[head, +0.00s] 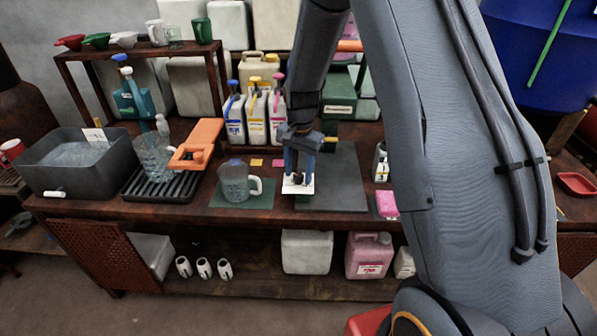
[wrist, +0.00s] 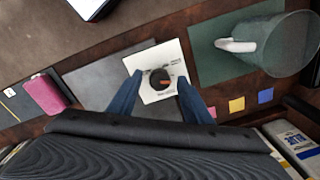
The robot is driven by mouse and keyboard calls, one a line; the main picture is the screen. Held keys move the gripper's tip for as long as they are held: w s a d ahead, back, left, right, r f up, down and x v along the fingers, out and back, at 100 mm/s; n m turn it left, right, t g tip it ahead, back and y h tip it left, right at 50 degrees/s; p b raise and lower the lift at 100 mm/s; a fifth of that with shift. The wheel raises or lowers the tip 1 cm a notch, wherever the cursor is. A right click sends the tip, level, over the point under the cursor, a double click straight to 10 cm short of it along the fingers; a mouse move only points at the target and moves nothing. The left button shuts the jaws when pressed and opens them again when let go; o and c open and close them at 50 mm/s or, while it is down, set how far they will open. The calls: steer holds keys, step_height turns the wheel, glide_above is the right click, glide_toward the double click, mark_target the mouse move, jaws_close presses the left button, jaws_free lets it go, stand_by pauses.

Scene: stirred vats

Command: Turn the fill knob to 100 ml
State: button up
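The fill knob (wrist: 160,79) is a round black knob with an orange-red mark, on a white square plate (wrist: 150,56) with small print that I cannot read. The plate also shows in the head view (head: 298,188), where the knob is hidden behind my gripper (head: 299,174). In the wrist view my gripper (wrist: 161,78) has its two blue fingers apart, one on each side of the knob, with visible gaps. I cannot tell how far above the plate the fingertips are. The 100 ml mark cannot be made out.
A clear jug (head: 236,182) stands on a green mat (head: 214,199) just left of the plate. A dark grey mat (head: 335,165) lies to the right. Several jugs (head: 256,115) stand behind. A pink block (head: 387,204) is at the front right edge.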

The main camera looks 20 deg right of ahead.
mark_target(299, 176)
step_height(299, 176, up, 8)
steer(key=shift+s+f+b, duration=0.1)
steer(key=shift+b, duration=0.7)
steer(key=s+r+n, duration=0.2)
steer(key=s+n, duration=0.7)
steer(key=s, duration=1.6)
steer(key=shift+t, duration=0.3)
